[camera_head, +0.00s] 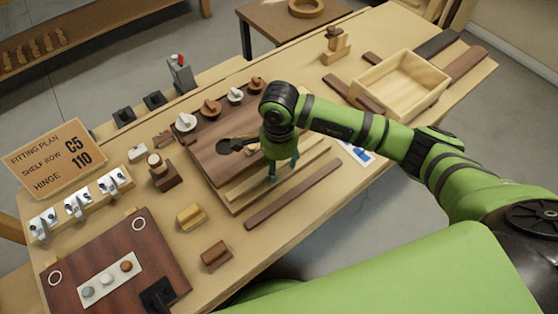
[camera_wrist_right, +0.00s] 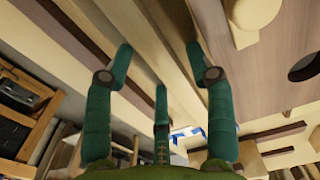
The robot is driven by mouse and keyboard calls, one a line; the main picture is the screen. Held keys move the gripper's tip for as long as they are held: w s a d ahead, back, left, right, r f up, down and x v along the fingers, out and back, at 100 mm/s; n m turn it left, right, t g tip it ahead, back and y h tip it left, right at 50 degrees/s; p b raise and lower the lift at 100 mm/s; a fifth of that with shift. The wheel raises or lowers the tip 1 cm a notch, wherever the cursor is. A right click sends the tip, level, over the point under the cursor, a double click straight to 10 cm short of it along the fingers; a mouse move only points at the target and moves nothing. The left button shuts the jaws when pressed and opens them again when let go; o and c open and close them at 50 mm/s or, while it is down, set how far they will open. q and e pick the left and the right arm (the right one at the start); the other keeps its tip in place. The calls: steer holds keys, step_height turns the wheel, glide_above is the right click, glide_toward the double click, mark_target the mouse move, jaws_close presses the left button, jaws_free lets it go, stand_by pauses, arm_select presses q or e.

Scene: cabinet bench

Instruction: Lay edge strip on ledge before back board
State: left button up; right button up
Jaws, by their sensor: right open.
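The brown back board (camera_head: 215,158) lies flat mid-bench with several round knobs along its far edge. Pale wood strips (camera_head: 250,187) run along its near side, and I cannot tell for sure which is the edge strip and which is the ledge. My right gripper (camera_head: 283,172) points down over these pale strips. In the right wrist view its teal fingers (camera_wrist_right: 160,85) are spread with a pale strip (camera_wrist_right: 150,50) running beneath and between them; contact is unclear. A dark strip (camera_head: 293,194) lies on the bench in front. My left gripper is out of view.
A pale open box (camera_head: 400,86) stands at the right among dark strips. A dark red panel (camera_head: 115,262), small wooden blocks (camera_head: 214,256), hooks and a sign (camera_head: 47,160) occupy the left. The front bench edge is mostly clear.

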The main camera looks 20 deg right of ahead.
mark_target(279, 165)
step_height(279, 165, up, 12)
steer(key=b, duration=0.3)
steer(key=shift+r, duration=0.15)
